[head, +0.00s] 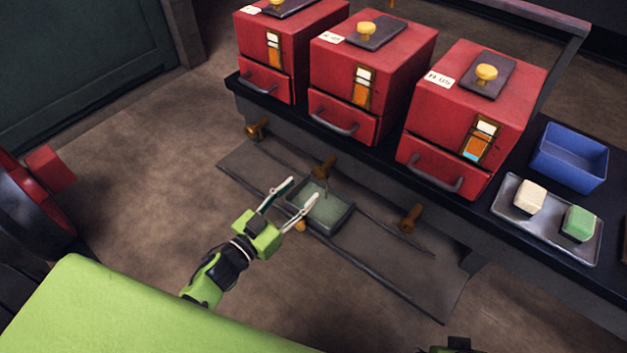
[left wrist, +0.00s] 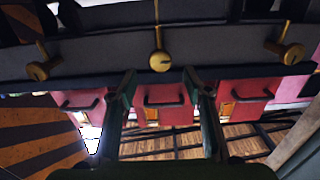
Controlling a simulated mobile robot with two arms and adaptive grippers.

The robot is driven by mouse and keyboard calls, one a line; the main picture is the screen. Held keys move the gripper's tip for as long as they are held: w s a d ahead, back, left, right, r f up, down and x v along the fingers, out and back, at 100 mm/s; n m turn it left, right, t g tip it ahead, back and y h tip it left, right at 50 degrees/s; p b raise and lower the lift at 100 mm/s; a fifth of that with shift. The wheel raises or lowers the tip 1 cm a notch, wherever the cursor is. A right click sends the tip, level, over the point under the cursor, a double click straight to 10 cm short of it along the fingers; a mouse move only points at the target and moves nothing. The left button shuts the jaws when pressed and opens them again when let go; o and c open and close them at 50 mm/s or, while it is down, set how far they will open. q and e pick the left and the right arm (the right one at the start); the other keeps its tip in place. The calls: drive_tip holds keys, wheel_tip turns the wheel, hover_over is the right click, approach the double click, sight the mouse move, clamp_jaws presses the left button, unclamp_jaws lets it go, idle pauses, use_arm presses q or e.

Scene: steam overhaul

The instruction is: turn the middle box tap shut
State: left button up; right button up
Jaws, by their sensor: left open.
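The middle box tap (head: 323,167) is a brass tap below the shelf edge, under the middle red box (head: 395,62). It also shows in the left wrist view (left wrist: 159,61); a thin brass-coloured vertical piece extends from it, and I cannot tell whether this is lever or stream. A tray (head: 340,222) with greenish contents stands below it. My left gripper (head: 303,190) is open and empty, in front of the tap and apart from it. In the left wrist view, the tap is centred beyond the two fingers. A dark piece at the bottom edge seems to be my right gripper; its fingers are hidden.
Brass taps are on the left (head: 257,129) and right (head: 409,217). Red boxes stand on the left (head: 275,40) and right (head: 485,100). A blue bin (head: 570,152) and a metal tray (head: 547,232) with two blocks are at right. Floor left of my gripper is clear.

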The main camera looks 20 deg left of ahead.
sight(317, 175)
use_arm(q)
drive_tip(key=x, duration=0.6)
drive_tip(key=shift+w+b, duration=0.1)
drive_tip(key=shift+b, duration=0.2)
use_arm(e)
drive_tip(key=v, duration=0.3)
drive_tip(key=shift+w+r, duration=0.1)
drive_tip(key=shift+w, duration=0.1)
use_arm(q)
drive_tip(key=c, duration=1.1)
